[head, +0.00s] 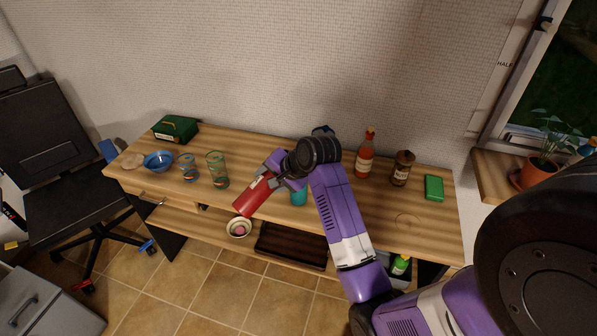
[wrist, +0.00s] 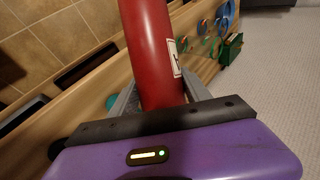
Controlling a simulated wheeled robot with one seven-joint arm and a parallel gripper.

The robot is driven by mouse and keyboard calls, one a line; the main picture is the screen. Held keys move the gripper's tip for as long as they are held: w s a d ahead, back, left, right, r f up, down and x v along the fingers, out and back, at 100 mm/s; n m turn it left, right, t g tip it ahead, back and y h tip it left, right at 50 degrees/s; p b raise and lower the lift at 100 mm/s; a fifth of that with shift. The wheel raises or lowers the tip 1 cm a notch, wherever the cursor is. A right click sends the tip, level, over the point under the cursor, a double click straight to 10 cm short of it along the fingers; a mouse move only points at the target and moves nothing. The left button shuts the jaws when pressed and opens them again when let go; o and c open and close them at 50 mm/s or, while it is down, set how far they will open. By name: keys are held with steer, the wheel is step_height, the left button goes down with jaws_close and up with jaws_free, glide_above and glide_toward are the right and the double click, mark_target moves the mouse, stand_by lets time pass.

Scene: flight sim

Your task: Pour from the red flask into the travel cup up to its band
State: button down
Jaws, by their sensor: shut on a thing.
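The red flask (head: 252,198) is held by my gripper (head: 274,175) above the front part of the wooden table. It is strongly tilted, with its free end toward the lower left. In the wrist view the red flask (wrist: 152,50) stands between the fingers of my gripper (wrist: 160,98), which are shut on it; a pale label shows on its side. A teal cup (head: 299,196), perhaps the travel cup, stands right of the flask, partly hidden by my gripper and arm. A bit of teal (wrist: 111,102) shows beside the left finger. No band, liquid level or pouring stream can be made out.
Two glasses (head: 217,170), a blue bowl (head: 158,161) and a green case (head: 176,129) stand at left. A sauce bottle (head: 365,158), a brown bottle (head: 402,169) and a green box (head: 434,187) stand at right. A small bowl (head: 239,228) and dark tray (head: 291,246) sit lower in front.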

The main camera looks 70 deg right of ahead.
steer(key=shift+d+r+y, duration=0.1)
steer(key=shift+r+y, duration=0.3)
steer(key=shift+r, duration=0.15)
stand_by(2.5)
steer(key=shift+s+d+m+t+y, duration=0.15)
steer(key=shift+d+m+t+y, duration=0.15)
steer(key=shift+m+t, duration=0.1)
stand_by(2.6)
